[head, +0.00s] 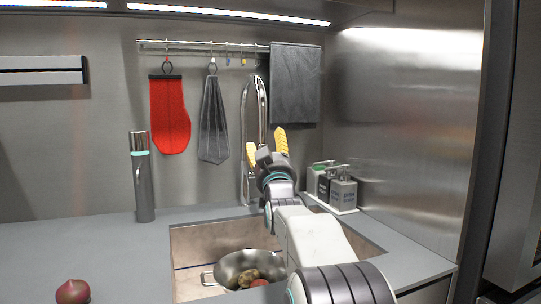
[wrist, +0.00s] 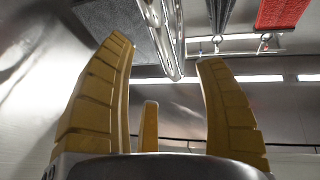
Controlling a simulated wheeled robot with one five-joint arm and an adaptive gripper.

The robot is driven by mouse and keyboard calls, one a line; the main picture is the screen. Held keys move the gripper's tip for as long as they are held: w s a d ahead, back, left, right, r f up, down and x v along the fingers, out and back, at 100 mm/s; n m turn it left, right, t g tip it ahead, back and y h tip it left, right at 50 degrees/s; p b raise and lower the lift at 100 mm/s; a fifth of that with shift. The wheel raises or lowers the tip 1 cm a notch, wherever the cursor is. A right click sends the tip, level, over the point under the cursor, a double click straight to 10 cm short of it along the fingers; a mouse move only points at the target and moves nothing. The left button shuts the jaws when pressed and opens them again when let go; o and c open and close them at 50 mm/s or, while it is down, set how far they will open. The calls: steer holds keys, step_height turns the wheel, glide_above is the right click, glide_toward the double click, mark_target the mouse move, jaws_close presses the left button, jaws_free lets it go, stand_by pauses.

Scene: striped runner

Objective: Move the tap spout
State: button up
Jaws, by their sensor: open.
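The tap spout (head: 262,95) is a tall chrome arch behind the sink, in front of the back wall. My gripper (head: 266,146) has yellow fingers and reaches up over the sink, in front of the spout's lower part. My arm and gripper hide part of the tap's lower right side. In the wrist view the shiny spout (wrist: 172,40) shows at the top, between the fingertips and beyond them. The yellow fingers (wrist: 164,55) are spread apart with nothing held. I cannot tell the exact gap between fingers and spout.
A metal pot (head: 232,268) with food sits in the sink (head: 190,243). A red mitt (head: 170,115), a grey tie-shaped cloth (head: 213,125) and a dark towel (head: 295,85) hang behind. A grey flask (head: 143,185) stands left; a bottle caddy (head: 345,210) stands right. An onion (head: 72,291) is front left.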

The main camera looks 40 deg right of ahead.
steer(key=shift+v, duration=1.45)
steer(key=shift+a, duration=0.1)
steer(key=s+a+f+n+g+y+p, duration=0.25)
steer(key=s+a+g+y+p, duration=0.2)
steer(key=a+p, duration=0.35)
steer(key=s+a+f+n+g+y+p, duration=0.1)
steer(key=s+a+f+g+y+p, duration=0.3)
steer(key=a+p, duration=0.45)
steer(key=s+a+f+n+g+y+p, duration=0.1)
steer(key=s+a+g+p, duration=0.3)
steer(key=s, duration=0.7)
steer(key=s+a+f+n+g+p, duration=0.1)
steer(key=s+a+f+g+p, duration=0.2)
steer(key=s, duration=0.9)
steer(key=a+g+p, duration=0.1)
steer(key=p, duration=0.1)
steer(key=shift+s+a+f+y+p, duration=0.15)
steer(key=shift+a+y+p, duration=0.2)
steer(key=shift+a+p, duration=0.05)
